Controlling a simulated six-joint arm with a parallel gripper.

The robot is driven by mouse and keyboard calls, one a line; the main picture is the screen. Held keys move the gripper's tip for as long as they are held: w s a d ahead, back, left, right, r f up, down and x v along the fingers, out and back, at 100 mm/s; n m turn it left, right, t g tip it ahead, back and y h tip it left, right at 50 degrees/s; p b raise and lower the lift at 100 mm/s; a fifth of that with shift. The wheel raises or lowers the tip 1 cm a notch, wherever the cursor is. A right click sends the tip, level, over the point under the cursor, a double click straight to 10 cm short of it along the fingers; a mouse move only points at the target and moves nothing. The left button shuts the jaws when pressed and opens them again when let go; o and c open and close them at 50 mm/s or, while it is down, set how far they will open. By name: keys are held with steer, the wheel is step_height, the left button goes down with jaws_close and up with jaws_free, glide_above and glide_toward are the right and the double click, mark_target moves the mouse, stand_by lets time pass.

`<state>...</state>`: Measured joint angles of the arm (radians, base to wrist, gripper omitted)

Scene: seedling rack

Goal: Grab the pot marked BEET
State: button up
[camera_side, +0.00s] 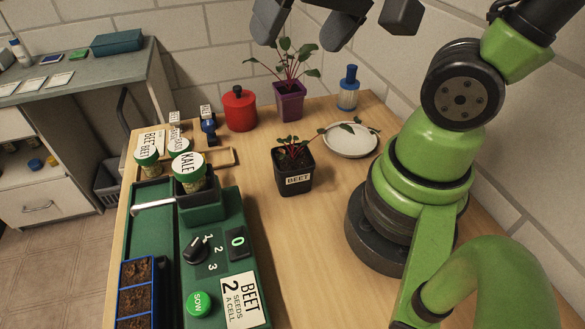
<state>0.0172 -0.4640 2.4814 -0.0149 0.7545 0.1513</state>
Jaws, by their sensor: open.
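The pot marked BEET (294,181) is a small black square pot with a white label on its front. It stands upright on the wooden table, right of the green machine, and holds a seedling with red stems and green leaves (295,150). My gripper (303,38) is at the top edge of the view, above and behind the pot and well apart from it. Its dark grey jaws are open, with nothing seen between them. The upper part of the gripper is cut off by the frame.
A white saucer (350,147) lies right of the pot, a stray leafy stem over it. Behind stand a purple potted plant (289,105), red canister (240,112) and blue bottle (348,92). Left is the green seeder (215,272) with a KALE jar (188,172). Table in front is clear.

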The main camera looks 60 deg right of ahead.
steer(key=w+d+f+m+g+h, duration=0.1)
steer(key=w+d+f+m+g, duration=0.2)
steer(key=f, duration=0.5)
steer(key=g, duration=0.2)
glide_above(293, 157)
steer(key=f, duration=0.8)
steer(key=shift+w+d+f, duration=0.15)
steer(key=shift+w+d, duration=0.05)
steer(key=shift+w, duration=0.2)
steer(key=shift+m, duration=0.3)
steer(key=shift+s+f, duration=0.1)
steer(key=shift+f, duration=2.65)
steer(key=f, duration=0.3)
steer(key=shift+s+a+f, duration=0.2)
steer(key=shift+s+f, duration=0.1)
steer(key=shift+f, duration=0.8)
steer(key=c, duration=1.1)
